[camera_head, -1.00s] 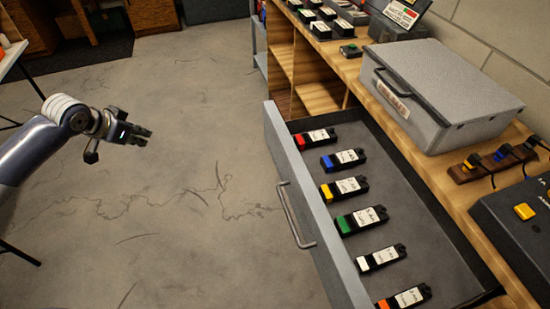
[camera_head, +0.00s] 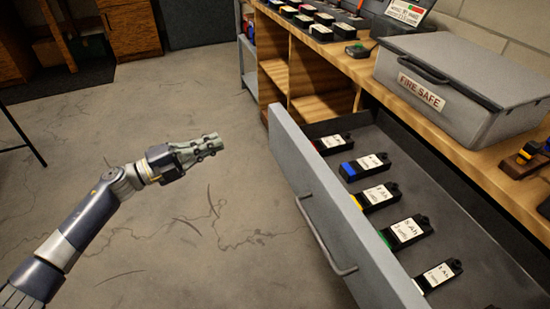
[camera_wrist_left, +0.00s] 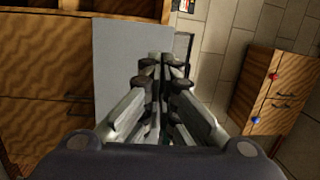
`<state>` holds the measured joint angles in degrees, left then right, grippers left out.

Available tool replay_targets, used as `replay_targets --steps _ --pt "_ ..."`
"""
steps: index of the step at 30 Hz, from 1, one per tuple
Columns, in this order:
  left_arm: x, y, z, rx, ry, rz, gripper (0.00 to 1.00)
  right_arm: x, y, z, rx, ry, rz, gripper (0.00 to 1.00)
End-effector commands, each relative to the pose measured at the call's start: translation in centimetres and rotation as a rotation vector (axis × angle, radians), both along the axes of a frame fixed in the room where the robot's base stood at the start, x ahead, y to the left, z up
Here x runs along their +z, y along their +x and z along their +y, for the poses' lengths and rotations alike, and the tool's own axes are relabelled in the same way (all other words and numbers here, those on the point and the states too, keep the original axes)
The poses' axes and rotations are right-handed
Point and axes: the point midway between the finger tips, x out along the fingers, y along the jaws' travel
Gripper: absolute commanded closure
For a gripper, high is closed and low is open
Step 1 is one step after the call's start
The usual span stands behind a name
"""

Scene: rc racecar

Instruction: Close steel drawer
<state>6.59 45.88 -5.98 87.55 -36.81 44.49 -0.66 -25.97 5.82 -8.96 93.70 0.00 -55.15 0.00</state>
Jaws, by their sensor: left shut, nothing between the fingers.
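The steel drawer (camera_head: 308,176) is pulled out from under the wooden bench in the head view. Its grey front carries a bar handle (camera_head: 325,240). Several labelled black battery packs (camera_head: 371,165) with coloured ends lie in a row inside it. My left gripper (camera_head: 214,143) is to the left of the drawer front, over the floor, apart from it. Its fingers are shut and empty. In the left wrist view the gripper (camera_wrist_left: 160,62) shows with its fingers together, pointing away from the camera. My right gripper is not in view.
A grey fire safe box (camera_head: 462,82) stands on the wooden bench top (camera_head: 450,145) above the drawer. Open wooden shelves (camera_head: 320,75) are beyond the drawer. The concrete floor (camera_head: 150,110) left of the drawer is clear. Wooden cabinets (camera_head: 130,28) stand at the back.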

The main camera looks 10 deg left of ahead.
Motion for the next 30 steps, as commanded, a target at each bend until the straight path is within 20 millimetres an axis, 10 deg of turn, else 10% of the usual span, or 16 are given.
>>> replay_targets --steps 9,30 --pt "-4.6 -2.7 -2.1 -0.127 0.117 0.005 1.0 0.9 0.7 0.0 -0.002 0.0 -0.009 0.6" --pt "-4.5 4.7 -12.1 -0.125 0.114 0.006 1.0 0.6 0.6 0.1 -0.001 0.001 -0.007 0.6"
